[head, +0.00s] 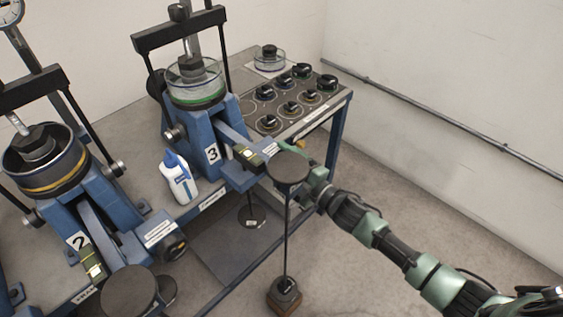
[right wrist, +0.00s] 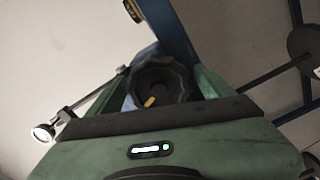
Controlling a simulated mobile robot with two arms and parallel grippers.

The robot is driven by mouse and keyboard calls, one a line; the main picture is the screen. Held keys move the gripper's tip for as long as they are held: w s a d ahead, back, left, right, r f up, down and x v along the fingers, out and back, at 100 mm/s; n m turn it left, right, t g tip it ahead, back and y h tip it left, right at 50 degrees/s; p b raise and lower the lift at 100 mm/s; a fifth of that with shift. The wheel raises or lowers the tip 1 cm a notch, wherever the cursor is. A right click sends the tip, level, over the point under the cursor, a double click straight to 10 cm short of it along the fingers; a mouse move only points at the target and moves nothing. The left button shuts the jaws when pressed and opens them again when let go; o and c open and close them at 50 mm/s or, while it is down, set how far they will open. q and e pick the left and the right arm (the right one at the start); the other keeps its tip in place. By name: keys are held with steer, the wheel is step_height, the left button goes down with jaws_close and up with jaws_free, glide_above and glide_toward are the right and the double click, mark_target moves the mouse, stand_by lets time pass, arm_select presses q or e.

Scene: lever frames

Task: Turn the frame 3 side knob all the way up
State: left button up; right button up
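Frame 3 (head: 213,153) is a blue stand with a white "3" label; its lever arm reaches toward the lower right. The side knob (right wrist: 163,80) shows in the right wrist view as a dark lobed knob with a yellow mark at its lower left rim. In the head view this knob is mostly hidden by my right gripper (head: 296,158). In the right wrist view my right gripper (right wrist: 163,78) has its green fingers apart on either side of the knob; a narrow gap seems to show at the left. My left gripper is not in view.
A round dark plate (head: 288,167) on a hanger rod stands close to my right gripper. A white and blue bottle (head: 179,180) stands left of it. Frame 2 (head: 78,240) is at the lower left. A panel with several dark knobs (head: 290,107) lies behind. Floor at right is clear.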

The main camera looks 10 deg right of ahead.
steer(key=p+v, duration=0.2)
steer(key=v, duration=0.4)
stand_by(0.4)
